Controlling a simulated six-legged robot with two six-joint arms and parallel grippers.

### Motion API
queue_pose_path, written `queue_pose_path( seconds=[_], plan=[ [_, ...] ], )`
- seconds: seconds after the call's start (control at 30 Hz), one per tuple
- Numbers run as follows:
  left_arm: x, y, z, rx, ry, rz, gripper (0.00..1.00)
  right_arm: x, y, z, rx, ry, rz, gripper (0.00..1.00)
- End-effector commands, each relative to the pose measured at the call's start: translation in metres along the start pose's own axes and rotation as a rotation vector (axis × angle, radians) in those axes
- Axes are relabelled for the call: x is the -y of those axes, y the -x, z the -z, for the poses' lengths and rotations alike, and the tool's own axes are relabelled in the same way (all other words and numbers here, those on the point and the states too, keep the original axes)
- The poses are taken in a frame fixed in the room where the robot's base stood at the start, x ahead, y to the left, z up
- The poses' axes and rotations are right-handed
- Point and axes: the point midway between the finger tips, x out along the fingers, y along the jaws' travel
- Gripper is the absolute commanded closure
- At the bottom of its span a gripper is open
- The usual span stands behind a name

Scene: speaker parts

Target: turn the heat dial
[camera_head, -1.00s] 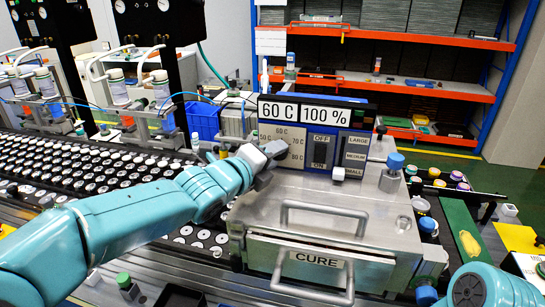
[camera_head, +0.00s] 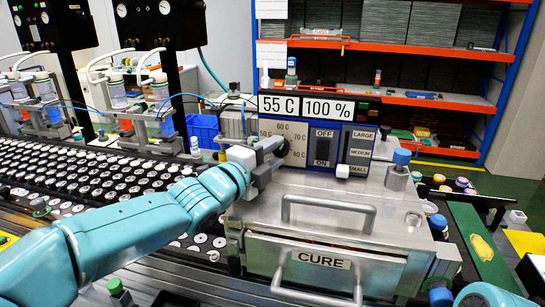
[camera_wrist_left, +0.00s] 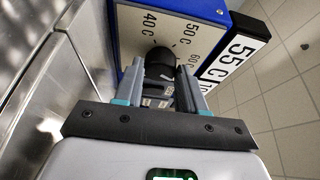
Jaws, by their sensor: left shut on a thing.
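The heat dial is a black round knob (camera_head: 281,146) on the grey temperature panel (camera_head: 295,129) of the cure machine. It also shows in the wrist view as a dark knob (camera_wrist_left: 160,62) on the scale of C marks. My left gripper (camera_head: 268,153) is shut on the dial, with one finger on each side of it in the wrist view (camera_wrist_left: 160,85). The left display (camera_head: 278,104) reads 55 C. The dial's pointer is not clear behind the fingers. My right gripper is out of view; only a teal piece of my right arm shows at the lower right.
An OFF/ON switch (camera_head: 323,148) and a size slider (camera_head: 343,170) sit right of the dial. The 100 % display (camera_head: 327,108) is above. The CURE drawer's handle (camera_head: 321,290) and a blue-capped post (camera_head: 401,157) stand out from the machine.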

Motion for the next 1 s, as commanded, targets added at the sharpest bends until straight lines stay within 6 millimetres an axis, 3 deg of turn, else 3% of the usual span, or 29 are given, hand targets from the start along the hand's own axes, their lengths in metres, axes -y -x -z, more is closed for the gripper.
queue_pose_path(
  seconds=[0.27,0.3,0.37,0.73,0.87,1.0],
  plan=[
    [0.003,0.001,-0.002,0.004,0.001,0.005,0.91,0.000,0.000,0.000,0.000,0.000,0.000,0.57],
    [0.003,0.001,-0.002,0.004,0.001,0.005,0.54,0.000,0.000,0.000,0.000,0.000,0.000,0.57],
    [0.003,0.000,-0.002,0.003,0.000,0.004,0.35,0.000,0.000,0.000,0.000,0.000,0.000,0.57],
    [0.000,0.005,-0.001,0.002,-0.001,0.002,0.35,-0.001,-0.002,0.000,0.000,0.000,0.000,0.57],
    [-0.001,0.026,-0.001,0.003,-0.003,0.003,0.35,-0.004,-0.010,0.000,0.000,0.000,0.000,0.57],
    [-0.001,0.063,-0.002,0.005,-0.002,0.004,0.35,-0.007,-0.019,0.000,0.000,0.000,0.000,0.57]
  ],
)
